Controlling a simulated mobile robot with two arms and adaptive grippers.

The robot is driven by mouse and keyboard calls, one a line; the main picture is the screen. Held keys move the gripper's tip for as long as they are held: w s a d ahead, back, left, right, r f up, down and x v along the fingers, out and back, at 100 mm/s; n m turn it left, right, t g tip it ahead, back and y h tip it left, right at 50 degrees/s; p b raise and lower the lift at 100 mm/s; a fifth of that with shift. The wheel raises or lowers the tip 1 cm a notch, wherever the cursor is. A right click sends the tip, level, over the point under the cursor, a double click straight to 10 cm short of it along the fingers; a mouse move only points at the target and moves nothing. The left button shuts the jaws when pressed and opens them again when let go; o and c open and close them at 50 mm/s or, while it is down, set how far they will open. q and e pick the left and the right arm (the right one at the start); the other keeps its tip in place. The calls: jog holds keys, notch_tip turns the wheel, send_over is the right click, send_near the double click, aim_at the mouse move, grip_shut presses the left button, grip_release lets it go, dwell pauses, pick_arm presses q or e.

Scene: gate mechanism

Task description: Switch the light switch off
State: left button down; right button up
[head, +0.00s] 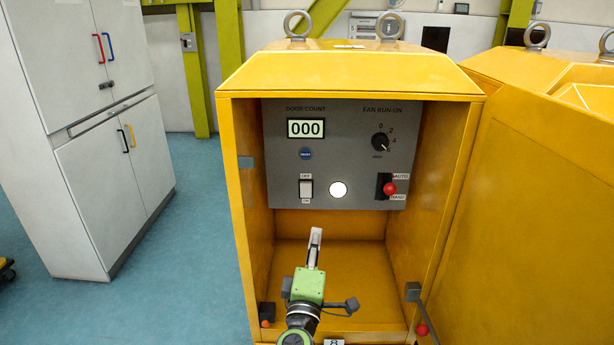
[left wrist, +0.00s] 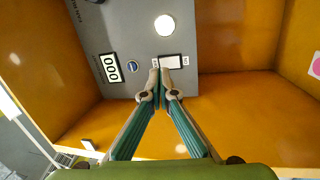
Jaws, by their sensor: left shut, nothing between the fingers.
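The light switch (head: 306,189) is a white rocker in a dark frame on the grey panel. An OFF label is above it and an ON label below. A round lamp (head: 338,189) to its right glows white. My left gripper (head: 315,236) is shut and empty, pointing into the yellow cabinet, below the switch in the head view. In the left wrist view, the switch (left wrist: 170,61) lies right at the closed fingertips (left wrist: 160,75), which overlap its edge; whether they touch cannot be told. The lamp also shows there (left wrist: 164,25). My right gripper is out of view.
The yellow cabinet (head: 340,70) has side walls around the panel, and its door (head: 540,190) stands open at right. The panel also holds a counter reading 000 (head: 306,128), a blue button (head: 306,154), a fan knob (head: 380,142) and a red-knobbed lever (head: 389,188).

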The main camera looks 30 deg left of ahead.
aim_at(307, 187)
pick_arm(q)
jog(key=a+n+g+y, duration=0.1)
jog(key=a+n+p, duration=0.1)
jog(key=shift+s+a+r+n+g+y, duration=0.2)
jog(key=shift+a+r+n+g+y, duration=0.1)
jog(key=shift+r+n+g+y, duration=0.1)
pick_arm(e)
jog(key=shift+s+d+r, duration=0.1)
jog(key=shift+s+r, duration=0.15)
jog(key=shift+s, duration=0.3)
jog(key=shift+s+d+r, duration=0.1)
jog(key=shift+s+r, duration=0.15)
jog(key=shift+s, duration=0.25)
pick_arm(q)
jog(key=x, duration=1.4)
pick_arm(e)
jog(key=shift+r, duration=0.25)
pick_arm(q)
jog(key=shift+d, duration=0.1)
